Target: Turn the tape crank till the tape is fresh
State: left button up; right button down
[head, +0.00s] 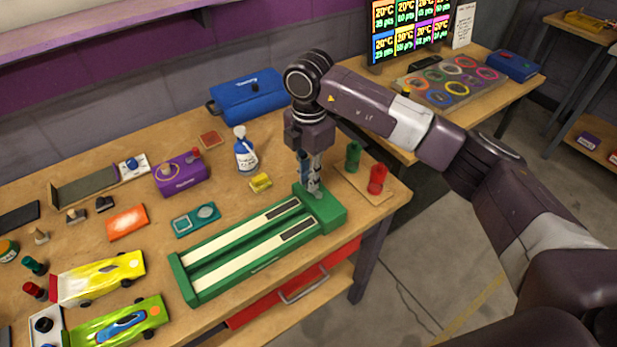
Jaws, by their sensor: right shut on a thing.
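A green tape unit (258,262) lies on the wooden workbench. It has two cream tape strips (240,243) running lengthwise, each with a dark patch near its right end. A raised green box (332,213) forms its right end. My right gripper (315,190) points down at the top of this box and is shut on what appears to be the crank. The crank itself is mostly hidden by the fingers, so its angle cannot be told. My left gripper is not in view.
Beside the box stand a green bottle (353,156) and a red bottle (377,179). A yellow block (261,182), blue-and-white bottle (245,153) and purple box (181,177) lie behind the unit. Two toy cars (100,277) are at the left. A red drawer (330,278) is below.

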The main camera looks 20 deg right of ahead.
jog(key=shift+w+r, duration=0.1)
jog(key=c, duration=1.9)
grip_release()
jog(key=shift+c, duration=0.2)
notch_tip(320, 180, up, 12)
